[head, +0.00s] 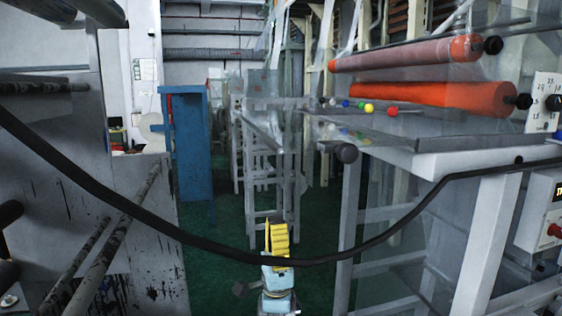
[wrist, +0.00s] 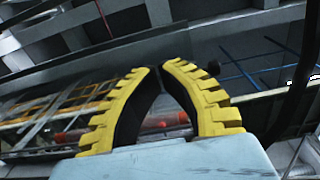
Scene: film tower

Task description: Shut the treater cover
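The treater with two orange rollers (head: 405,93) stands at the right of the head view. A clear panel in a grey frame (head: 262,140) juts out to its left and seems to be the treater cover, standing open; its outline is hard to make out. My gripper (head: 276,226) is low in the middle of the aisle, apart from the panel and the frame. In the wrist view, the yellow fingers (wrist: 161,68) come together at their tips with nothing between them.
A black cable (head: 290,261) sags across the head view. A blue cabinet (head: 190,145) stands at the back. Grey machine plates with dark rods (head: 112,240) fill the left. A control box (head: 545,215) is at the far right. The green floor (head: 215,270) is clear between.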

